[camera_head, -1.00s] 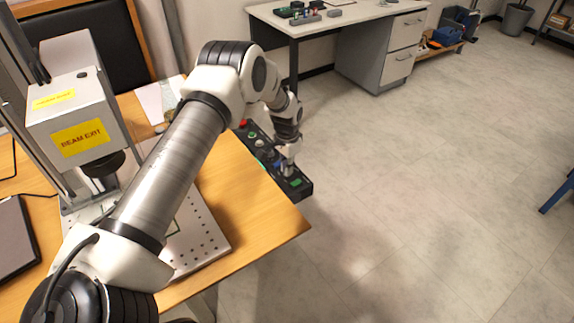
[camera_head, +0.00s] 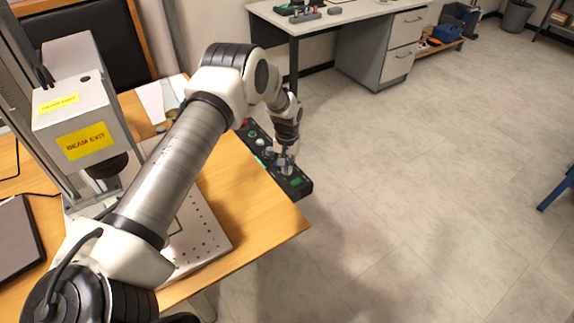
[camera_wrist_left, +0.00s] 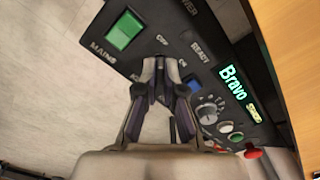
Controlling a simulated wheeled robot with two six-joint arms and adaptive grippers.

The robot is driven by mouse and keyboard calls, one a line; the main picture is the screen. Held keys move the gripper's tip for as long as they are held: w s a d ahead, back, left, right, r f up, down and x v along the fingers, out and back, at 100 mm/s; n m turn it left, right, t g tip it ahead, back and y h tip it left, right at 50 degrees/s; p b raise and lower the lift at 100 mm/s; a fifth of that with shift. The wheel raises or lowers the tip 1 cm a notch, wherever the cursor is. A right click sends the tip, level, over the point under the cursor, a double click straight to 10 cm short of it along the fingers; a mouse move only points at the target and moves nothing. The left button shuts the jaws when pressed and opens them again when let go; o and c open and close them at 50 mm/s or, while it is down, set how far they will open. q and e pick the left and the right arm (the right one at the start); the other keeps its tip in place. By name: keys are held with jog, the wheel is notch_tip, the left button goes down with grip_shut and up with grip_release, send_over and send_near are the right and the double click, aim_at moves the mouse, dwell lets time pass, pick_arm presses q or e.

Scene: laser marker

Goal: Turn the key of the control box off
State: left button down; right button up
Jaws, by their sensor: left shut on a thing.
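The black control box (camera_head: 297,187) stands at the right edge of the wooden table. It fills much of the left wrist view, with a green MAINS switch (camera_wrist_left: 124,29) and labels OFF, ON, READY and KEY. My left gripper (camera_head: 284,165) is down at the box's panel. In the left wrist view its fingertips (camera_wrist_left: 160,66) are closed together beside the OFF and ON labels, shut on the key. The key itself is hidden between the fingers, so its angle cannot be read. My right gripper is not in view.
Close to the fingers are a blue button (camera_wrist_left: 193,82), a grey knob (camera_wrist_left: 207,113) and a red button (camera_wrist_left: 252,153). A laser marker head labelled BEAM EXIT (camera_head: 85,140) stands left of my arm. Open floor (camera_head: 420,220) lies to the right.

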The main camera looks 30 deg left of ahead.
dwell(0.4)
pick_arm(q)
jog(key=c, duration=1.3)
grip_release()
notch_tip(320, 180, up, 12)
